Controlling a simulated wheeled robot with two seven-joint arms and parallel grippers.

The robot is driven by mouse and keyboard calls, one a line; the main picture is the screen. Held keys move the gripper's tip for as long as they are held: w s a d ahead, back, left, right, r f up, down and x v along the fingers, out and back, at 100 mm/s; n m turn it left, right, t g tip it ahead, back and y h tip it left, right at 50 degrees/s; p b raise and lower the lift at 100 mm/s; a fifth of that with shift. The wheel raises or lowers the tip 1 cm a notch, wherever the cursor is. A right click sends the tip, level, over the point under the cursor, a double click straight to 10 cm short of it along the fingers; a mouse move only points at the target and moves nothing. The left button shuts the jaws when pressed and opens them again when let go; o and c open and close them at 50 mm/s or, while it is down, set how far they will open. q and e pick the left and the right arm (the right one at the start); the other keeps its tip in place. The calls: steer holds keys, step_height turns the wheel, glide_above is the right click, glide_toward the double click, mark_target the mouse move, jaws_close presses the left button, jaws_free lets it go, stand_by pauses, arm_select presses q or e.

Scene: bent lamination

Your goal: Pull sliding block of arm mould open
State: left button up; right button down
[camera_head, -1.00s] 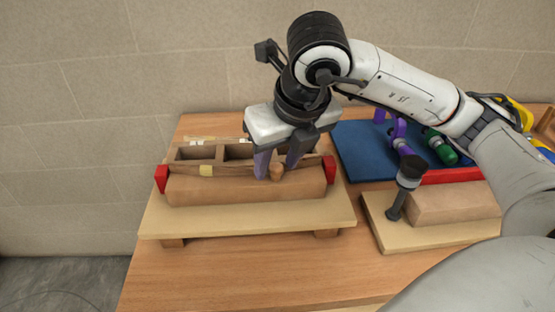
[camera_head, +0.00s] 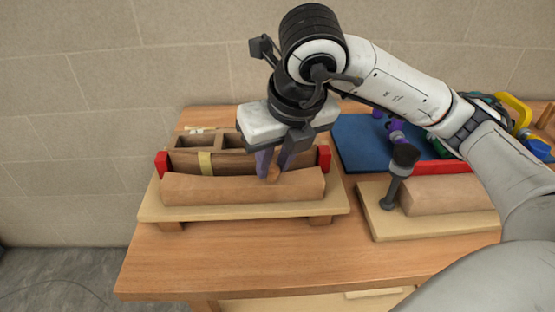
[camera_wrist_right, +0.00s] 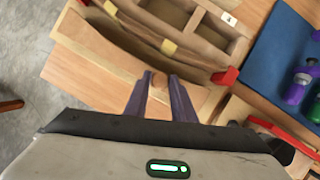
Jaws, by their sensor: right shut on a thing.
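The arm mould's sliding block (camera_head: 215,187) is a long wooden bar with a curved inner face, on a pale board (camera_head: 240,212). The fixed mould part (camera_head: 232,150), with open compartments, stands behind it, and a gap shows between them. A dark bent strip with yellow tape (camera_head: 205,163) lies against the fixed part. My left gripper is out of view.
Red end pieces (camera_head: 162,164) (camera_head: 324,158) flank the mould. To the right, a second board (camera_head: 375,220) carries a wooden block (camera_head: 440,195) and a dark upright handle (camera_head: 398,178). A blue mat (camera_head: 358,145) with tools lies behind. The table front is clear.

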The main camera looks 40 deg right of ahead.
steer(key=c, duration=1.5)
jaws_free()
steer(key=shift+r, duration=0.2)
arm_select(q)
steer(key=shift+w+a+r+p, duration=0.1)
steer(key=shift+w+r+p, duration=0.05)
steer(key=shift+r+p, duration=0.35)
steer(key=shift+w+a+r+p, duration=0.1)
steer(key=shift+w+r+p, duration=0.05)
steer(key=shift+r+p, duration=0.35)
arm_select(e)
steer(key=v, duration=1)
steer(key=shift+f, duration=0.1)
